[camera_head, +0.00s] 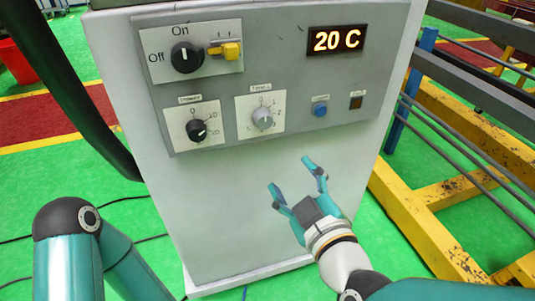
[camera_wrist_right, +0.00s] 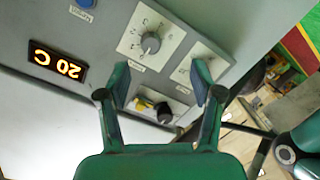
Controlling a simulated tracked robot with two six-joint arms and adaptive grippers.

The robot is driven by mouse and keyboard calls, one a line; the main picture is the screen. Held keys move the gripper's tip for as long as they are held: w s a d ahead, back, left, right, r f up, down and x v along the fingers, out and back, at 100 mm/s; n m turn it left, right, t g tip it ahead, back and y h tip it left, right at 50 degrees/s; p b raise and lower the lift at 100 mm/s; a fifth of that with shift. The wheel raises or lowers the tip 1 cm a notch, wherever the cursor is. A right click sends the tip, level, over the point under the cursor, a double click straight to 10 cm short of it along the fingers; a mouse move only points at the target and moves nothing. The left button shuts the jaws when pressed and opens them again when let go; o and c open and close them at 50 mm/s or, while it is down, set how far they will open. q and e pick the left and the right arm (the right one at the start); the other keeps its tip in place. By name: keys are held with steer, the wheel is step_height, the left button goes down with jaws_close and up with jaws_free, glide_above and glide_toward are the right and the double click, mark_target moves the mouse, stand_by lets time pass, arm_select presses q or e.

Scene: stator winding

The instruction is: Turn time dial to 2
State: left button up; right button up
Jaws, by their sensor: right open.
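The time dial is a grey knob (camera_head: 262,118) on a white plate with numbers around it, in the lower middle of the control panel. It is too small to tell which number its pointer faces. My right gripper (camera_head: 291,174) is open and empty, below and slightly right of the dial, apart from it. In the right wrist view the picture is turned over; the dial (camera_wrist_right: 151,43) shows beyond the open fingers (camera_wrist_right: 160,82), with nothing between them. My left arm shows at the lower left, but its gripper is out of view.
Around the dial are a black power knob (camera_head: 196,130), an On/Off knob (camera_head: 186,57), a yellow switch (camera_head: 230,50), a blue button (camera_head: 320,109) and a display (camera_head: 337,40) reading 20 C. A yellow metal frame (camera_head: 430,225) stands right of the cabinet. The cabinet front below the panel is bare.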

steer(key=s+r+t, duration=0.1)
steer(key=s+r, duration=0.1)
steer(key=p, duration=0.7)
glide_toward(266, 123)
steer(key=shift+n, duration=0.3)
steer(key=p+x, duration=0.1)
steer(key=x, duration=0.9)
arm_select(q)
step_height(266, 123, up, 7)
steer(key=shift+f, duration=0.15)
